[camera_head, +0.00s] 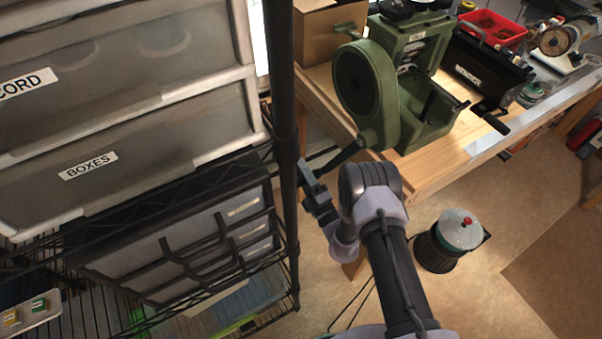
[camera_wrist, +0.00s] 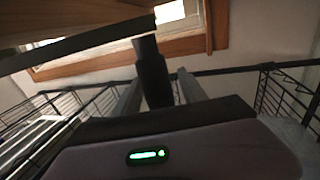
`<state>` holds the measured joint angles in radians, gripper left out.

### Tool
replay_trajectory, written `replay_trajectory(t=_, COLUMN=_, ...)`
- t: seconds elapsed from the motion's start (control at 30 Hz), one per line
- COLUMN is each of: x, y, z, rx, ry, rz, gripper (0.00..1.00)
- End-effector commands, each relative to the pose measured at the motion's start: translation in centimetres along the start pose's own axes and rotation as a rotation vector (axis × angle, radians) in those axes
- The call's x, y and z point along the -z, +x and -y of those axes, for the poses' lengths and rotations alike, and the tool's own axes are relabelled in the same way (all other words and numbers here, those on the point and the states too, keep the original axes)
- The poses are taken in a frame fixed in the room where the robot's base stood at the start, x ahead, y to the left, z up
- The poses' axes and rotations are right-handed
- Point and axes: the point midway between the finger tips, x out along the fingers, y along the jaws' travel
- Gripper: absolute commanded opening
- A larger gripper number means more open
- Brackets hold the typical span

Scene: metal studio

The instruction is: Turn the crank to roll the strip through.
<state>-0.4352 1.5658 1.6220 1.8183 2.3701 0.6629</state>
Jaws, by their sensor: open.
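The green rolling mill (camera_head: 420,105) stands on the wooden bench, with a big round gear cover on its left side. Its dark crank (camera_head: 345,157) reaches down and left from the mill, past the bench edge. My gripper (camera_head: 313,180) is open at the crank's outer end. In the wrist view, the dark crank handle (camera_wrist: 152,75) stands between the two grey fingers of my gripper (camera_wrist: 160,88), with gaps beside it. Its lower end is hidden behind the gripper body. I cannot make out the strip clearly at the rollers (camera_head: 408,57).
A black wire shelf with drawers (camera_head: 110,165) stands close on the left, its post (camera_head: 284,100) just beside my gripper. A black machine (camera_head: 485,65) and a red tray (camera_head: 492,28) are on the bench (camera_head: 440,168). A round canister (camera_head: 452,240) stands on the floor.

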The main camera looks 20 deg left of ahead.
Motion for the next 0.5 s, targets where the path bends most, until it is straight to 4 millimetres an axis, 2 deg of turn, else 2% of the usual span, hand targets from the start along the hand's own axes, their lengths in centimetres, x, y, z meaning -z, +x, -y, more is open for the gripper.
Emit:
replay_trajectory(t=0.23, x=-0.01, y=0.2, z=-0.06, rx=0.0, ry=0.0, rz=0.0, gripper=0.49)
replay_trajectory(t=0.27, x=-0.01, y=0.19, z=-0.06, rx=0.0, ry=0.0, rz=0.0, gripper=0.46)
replay_trajectory(t=0.5, x=-0.01, y=0.17, z=-0.04, rx=0.0, ry=-0.001, rz=0.0, gripper=0.0)
